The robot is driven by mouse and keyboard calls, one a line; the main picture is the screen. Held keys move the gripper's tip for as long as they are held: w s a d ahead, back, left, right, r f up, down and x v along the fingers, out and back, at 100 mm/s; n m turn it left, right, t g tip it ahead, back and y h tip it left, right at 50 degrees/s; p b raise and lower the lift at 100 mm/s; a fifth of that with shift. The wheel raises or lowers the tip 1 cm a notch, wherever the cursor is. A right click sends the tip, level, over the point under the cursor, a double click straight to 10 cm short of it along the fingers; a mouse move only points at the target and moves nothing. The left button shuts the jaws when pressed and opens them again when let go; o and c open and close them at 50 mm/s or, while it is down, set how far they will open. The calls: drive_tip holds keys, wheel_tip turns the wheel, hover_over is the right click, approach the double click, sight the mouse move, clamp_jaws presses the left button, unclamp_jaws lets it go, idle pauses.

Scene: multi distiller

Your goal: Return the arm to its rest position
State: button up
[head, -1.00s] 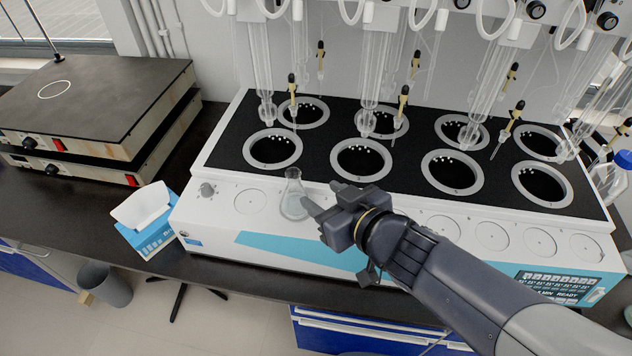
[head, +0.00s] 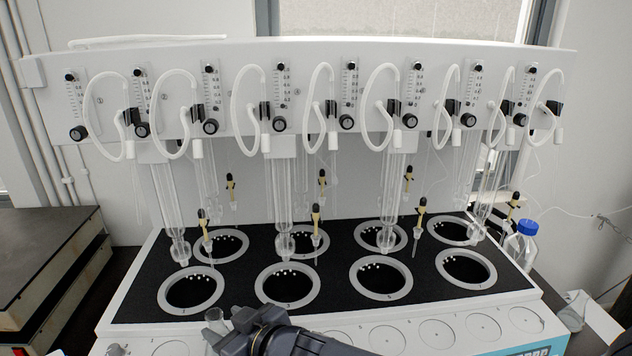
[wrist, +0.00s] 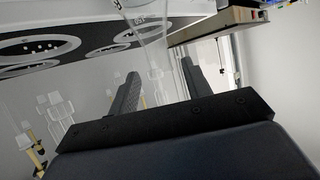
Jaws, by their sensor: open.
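My gripper (head: 226,325) is at the bottom of the head view, in front of the white distiller. It is open; the wrist view shows its two dark fingers (wrist: 160,85) spread apart. A clear glass flask (head: 215,317) stands at the fingertips on the distiller's front ledge, and only its upper part shows in the head view. The wrist view also shows clear glass (wrist: 150,28) just beyond the fingers, in line with the gap. I cannot tell whether the fingers touch it. Most of my arm is below the head view's edge.
The distiller (head: 440,318) has two rows of ringed black wells, with glass tubes, hoses and dials above. Stacked hotplates (head: 45,250) stand at the left. A blue-capped bottle (head: 522,245) stands at the right end. The bench front is out of the head view.

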sight(211, 313)
drive_tip(key=b+x, duration=0.1)
drive_tip(key=x, duration=0.3)
drive_tip(key=shift+f, duration=0.15)
drive_tip(key=shift+w+a+f, duration=0.2)
drive_tip(key=shift+f, duration=0.1)
drive_tip(key=shift+s+r+p, duration=0.1)
drive_tip(key=shift+r+p, duration=0.25)
drive_tip(key=shift+r, duration=0.5)
